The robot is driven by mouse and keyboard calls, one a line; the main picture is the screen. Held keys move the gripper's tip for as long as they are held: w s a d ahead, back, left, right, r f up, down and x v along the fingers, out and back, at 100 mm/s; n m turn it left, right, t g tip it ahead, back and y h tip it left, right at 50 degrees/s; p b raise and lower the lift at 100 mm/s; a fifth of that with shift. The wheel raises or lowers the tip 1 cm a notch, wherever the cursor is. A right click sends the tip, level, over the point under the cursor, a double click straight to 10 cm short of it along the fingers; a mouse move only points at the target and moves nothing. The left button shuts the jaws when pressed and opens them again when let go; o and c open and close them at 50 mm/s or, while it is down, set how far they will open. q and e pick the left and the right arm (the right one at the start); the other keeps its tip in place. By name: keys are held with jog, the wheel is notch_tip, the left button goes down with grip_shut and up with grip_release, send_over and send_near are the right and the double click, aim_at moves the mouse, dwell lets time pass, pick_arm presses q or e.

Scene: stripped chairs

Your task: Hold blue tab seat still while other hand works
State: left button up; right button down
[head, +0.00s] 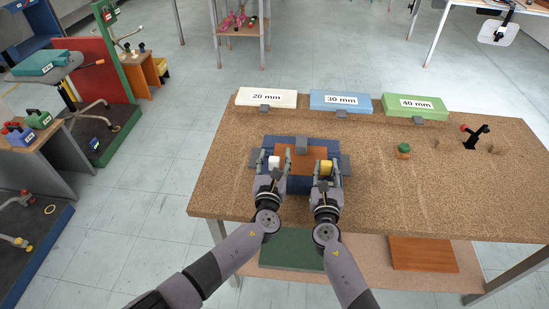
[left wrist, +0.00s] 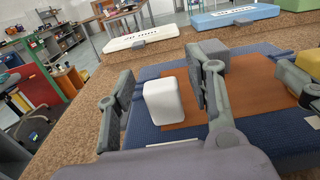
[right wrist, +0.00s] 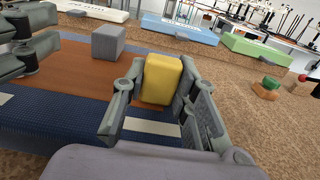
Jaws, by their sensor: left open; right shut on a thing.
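The blue seat (head: 298,185) lies flat on the cork-topped bench, with an orange-brown panel (head: 292,157) on its middle. A white block (left wrist: 164,101) stands at its left side and a yellow block (right wrist: 161,79) at its right side. My left gripper (head: 269,164) is open, its fingers on either side of the white block, with a visible gap in the left wrist view. My right gripper (head: 327,169) is shut on the yellow block, a finger on each side. My grippers hide parts of the seat's sides.
A grey block (head: 301,146) stands at the panel's far edge. White (head: 265,97), blue (head: 340,103) and green (head: 414,105) boxes labelled 20, 30 and 40 mm line the bench's back. A green-topped piece (head: 403,150) and a black stand (head: 474,138) are right. The bench's right front is clear.

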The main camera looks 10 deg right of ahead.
pick_arm(q)
jog(key=shift+c, duration=0.3)
grip_shut()
dwell(0.4)
